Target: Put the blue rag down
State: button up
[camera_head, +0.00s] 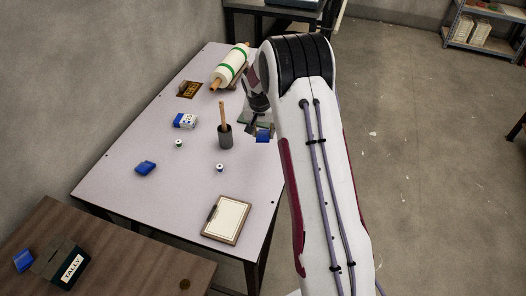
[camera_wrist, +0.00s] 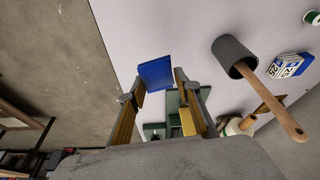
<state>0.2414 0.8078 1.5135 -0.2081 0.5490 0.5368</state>
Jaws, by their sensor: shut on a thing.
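A blue rag (camera_head: 263,137) is at the right edge of the light grey table in the head view. My gripper (camera_head: 262,127) is at it, partly hidden behind my arm. In the wrist view the blue rag (camera_wrist: 155,72) is a flat folded piece between the tips of my two fingers (camera_wrist: 157,88), and the gripper is shut on it. I cannot tell whether the rag touches the table. Another blue folded piece (camera_head: 146,168) lies on the table's left part.
A grey cup with a wooden handle (camera_head: 224,138) stands left of my gripper. A blue-white box (camera_head: 184,121), small spools (camera_head: 220,168), a clipboard (camera_head: 227,219) and a rolling-pin-like roll (camera_head: 230,66) are on the table (camera_head: 110,190). Dark green pieces (camera_wrist: 172,104) lie beyond my fingers.

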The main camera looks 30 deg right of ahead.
aim_at(260, 139)
jog(key=shift+f, duration=2.05)
jog(key=shift+f, duration=2.25)
jog(key=shift+f, duration=0.2)
jog(key=o, duration=0.7)
jog(key=shift+r, duration=0.1)
jog(key=shift+v, duration=1.1)
jog(key=shift+a+v, duration=0.15)
jog(key=shift+v, duration=1.2)
jog(key=shift+a+v, duration=0.2)
jog(key=shift+v, duration=1.15)
